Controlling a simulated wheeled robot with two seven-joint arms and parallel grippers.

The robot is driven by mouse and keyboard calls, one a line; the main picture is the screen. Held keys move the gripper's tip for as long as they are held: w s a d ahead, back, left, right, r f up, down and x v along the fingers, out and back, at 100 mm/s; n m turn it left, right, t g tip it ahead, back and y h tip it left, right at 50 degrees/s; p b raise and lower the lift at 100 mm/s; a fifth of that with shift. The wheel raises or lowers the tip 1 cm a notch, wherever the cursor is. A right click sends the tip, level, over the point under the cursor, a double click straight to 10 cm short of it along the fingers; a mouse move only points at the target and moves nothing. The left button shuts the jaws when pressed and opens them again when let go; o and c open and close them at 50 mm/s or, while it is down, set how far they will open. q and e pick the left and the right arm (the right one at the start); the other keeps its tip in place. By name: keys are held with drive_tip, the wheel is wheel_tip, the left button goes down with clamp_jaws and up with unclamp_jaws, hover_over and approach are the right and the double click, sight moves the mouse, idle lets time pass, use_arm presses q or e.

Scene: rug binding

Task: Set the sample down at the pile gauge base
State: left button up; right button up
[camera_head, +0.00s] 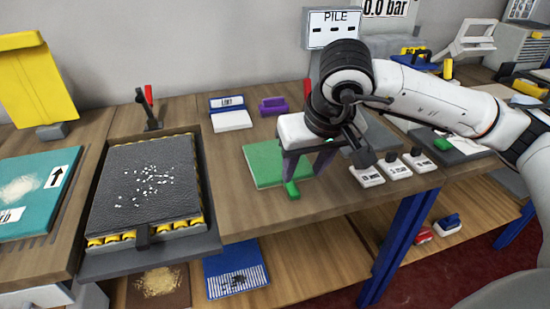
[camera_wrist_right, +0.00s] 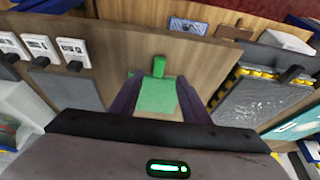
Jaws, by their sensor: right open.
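A flat green sample (camera_head: 262,165) with a small upright green tab (camera_head: 292,190) at its front edge lies on the wooden bench. My right gripper (camera_head: 305,172) is open above its right part, its two fingers pointing down and apart. In the right wrist view the green sample (camera_wrist_right: 157,97) and its tab show between the fingers, with nothing gripped. A sign reading PILE (camera_head: 335,28) stands behind my right arm. A dark grey plate (camera_head: 375,138), possibly the gauge base, lies right of the sample, partly hidden by my gripper. My left gripper is not in view.
Several white labelled blocks (camera_head: 396,168) stand along the front edge, right of the sample. A framed tray with a dark speckled mat (camera_head: 118,190) is to the left. A purple block (camera_head: 272,105) and a small labelled stand (camera_head: 231,120) sit behind. Bare wood surrounds the sample's front.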

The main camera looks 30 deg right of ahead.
sight(295, 192)
drive_tip(key=x, duration=0.9)
drive_tip(key=shift+f+p, duration=0.3)
drive_tip(key=shift+p, duration=0.1)
clamp_jaws()
